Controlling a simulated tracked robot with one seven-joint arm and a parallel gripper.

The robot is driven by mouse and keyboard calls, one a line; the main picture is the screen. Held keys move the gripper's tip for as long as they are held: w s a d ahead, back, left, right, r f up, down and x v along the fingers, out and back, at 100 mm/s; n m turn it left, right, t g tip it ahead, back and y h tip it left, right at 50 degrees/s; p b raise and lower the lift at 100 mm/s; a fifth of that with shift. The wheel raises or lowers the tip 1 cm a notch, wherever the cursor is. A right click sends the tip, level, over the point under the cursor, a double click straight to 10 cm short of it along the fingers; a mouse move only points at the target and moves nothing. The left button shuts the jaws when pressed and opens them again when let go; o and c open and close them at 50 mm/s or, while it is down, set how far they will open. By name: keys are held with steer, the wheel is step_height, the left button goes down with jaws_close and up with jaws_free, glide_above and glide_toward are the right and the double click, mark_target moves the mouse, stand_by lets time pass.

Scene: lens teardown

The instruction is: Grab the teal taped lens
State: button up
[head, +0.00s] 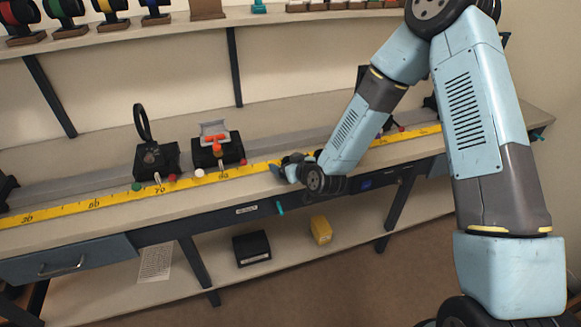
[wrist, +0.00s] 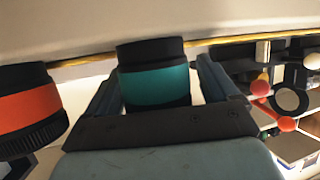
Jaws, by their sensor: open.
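The teal taped lens (wrist: 155,82) is a black cylinder with a teal band. In the wrist view it stands between the two fingers of my gripper (wrist: 161,68). The fingers are open, one on each side, with a narrow gap showing on the right; whether the left finger touches it I cannot tell. In the head view my gripper (head: 288,168) is low over the bench by the yellow ruler. I cannot make out the teal lens there.
An orange-banded lens (wrist: 30,108) stands close to the left finger in the wrist view. Black holders (head: 155,160) with small coloured knobs stand left of my gripper along the yellow ruler (head: 110,203). A shelf (head: 130,30) with several banded lenses is above the bench.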

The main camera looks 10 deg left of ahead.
steer(key=shift+w+d, duration=0.1)
steer(key=shift+d, duration=0.05)
steer(key=c, duration=1.2)
steer(key=shift+o, duration=0.2)
